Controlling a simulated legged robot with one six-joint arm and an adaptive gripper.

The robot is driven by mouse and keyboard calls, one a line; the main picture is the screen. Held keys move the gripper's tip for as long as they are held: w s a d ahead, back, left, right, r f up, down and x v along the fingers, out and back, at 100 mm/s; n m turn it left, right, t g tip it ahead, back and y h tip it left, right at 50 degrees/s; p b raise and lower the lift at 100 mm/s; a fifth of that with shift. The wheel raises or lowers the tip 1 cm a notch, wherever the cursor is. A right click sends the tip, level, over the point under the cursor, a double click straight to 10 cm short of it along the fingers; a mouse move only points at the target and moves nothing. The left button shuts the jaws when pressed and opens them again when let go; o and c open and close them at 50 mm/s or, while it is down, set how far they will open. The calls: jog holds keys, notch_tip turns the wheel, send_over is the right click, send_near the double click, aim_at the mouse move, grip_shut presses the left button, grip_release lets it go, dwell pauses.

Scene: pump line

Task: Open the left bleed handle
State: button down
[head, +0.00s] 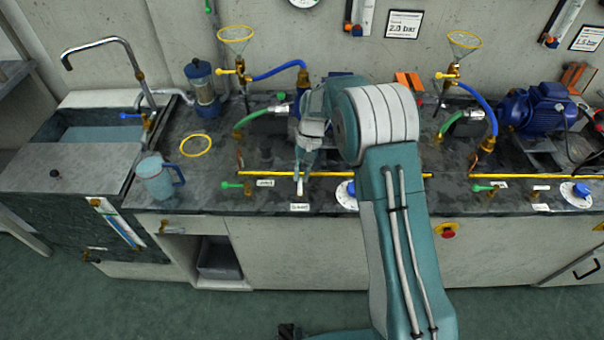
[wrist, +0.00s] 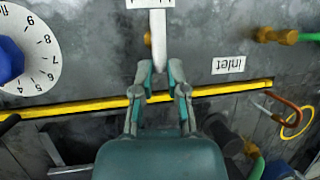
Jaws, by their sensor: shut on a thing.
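The left bleed handle is a slim white lever (head: 300,187) on the dark bench top, just behind a small white label (head: 299,207). In the wrist view the white lever (wrist: 158,38) runs straight from the label at the top edge down between my fingertips. My gripper (head: 303,168) is above the bench at the lever's rear end. In the wrist view my gripper (wrist: 161,78) has a finger on each side of the lever and is shut on its end. The label's text is cut off in the wrist view, and the lever's pivot is not clear.
A green-handled inlet valve (head: 235,185) lies left of the lever. A blue dial (head: 346,194) stands to its right, partly behind my arm. A yellow strip (wrist: 80,106) crosses the bench. A blue jug (head: 155,180) and yellow ring (head: 195,145) are farther left.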

jog(key=shift+f, duration=0.1)
dwell(0.3)
jog(key=c, duration=0.7)
grip_release()
jog(key=shift+o, duration=0.2)
jog(key=v, duration=1.2)
jog(key=shift+w+a, duration=0.1)
